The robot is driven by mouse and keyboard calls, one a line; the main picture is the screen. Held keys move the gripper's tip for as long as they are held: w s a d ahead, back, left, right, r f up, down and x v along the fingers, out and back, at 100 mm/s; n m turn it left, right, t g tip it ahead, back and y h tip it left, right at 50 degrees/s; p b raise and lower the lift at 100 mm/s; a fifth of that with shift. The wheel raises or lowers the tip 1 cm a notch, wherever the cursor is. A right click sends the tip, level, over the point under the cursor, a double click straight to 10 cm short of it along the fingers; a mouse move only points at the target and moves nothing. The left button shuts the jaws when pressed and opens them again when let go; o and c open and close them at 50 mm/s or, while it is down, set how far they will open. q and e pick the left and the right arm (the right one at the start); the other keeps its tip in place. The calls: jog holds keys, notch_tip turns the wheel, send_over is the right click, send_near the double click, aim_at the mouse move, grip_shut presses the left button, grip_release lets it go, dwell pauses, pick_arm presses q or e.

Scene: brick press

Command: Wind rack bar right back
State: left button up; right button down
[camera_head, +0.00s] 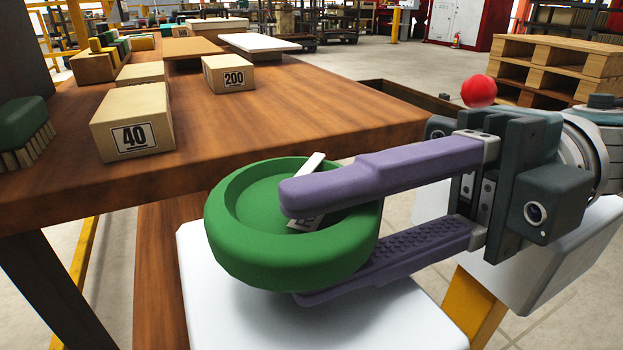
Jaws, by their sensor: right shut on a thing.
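A green round wheel (235,235) with a thick rim and a dished middle is at the centre, above a white flat-topped surface (205,300). A pale strip (313,163) crosses the wheel's middle, partly hidden by a finger. My right gripper (300,248) comes in from the right. Its purple fingers are shut on the wheel's rim, one above and one below, hiding its right part. A red ball (478,91) shows just behind the gripper; what it is fixed to is hidden. I cannot make out a rack bar. My left gripper is not in view.
A wooden table (240,135) behind the wheel carries a box marked 40 (133,120), a box marked 200 (229,74) and a green brush (23,128). Wooden pallets (560,65) are stacked at the back right. Open floor lies beyond the table.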

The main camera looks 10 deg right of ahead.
aim_at(339, 216)
jog(key=c, duration=0.8)
grip_release()
jog(key=shift+o, duration=0.2)
jog(key=shift+o, duration=0.3)
jog(key=r+p, duration=0.1)
jog(key=r, duration=0.2)
jog(key=r+p, duration=0.1)
jog(key=r, duration=0.3)
jog(key=r+p, duration=0.2)
jog(key=r, duration=0.2)
jog(key=shift+s+a, duration=0.35)
jog(key=r, duration=0.2)
jog(key=d+r+p, duration=0.1)
jog(key=r, duration=0.3)
jog(key=shift+s+d+p, duration=0.2)
jog(key=shift+s+p, duration=0.1)
jog(key=shift+c, duration=0.3)
jog(key=r, duration=0.2)
jog(key=w+r, duration=0.1)
jog(key=shift+w+a, duration=0.1)
jog(key=shift+a, duration=0.25)
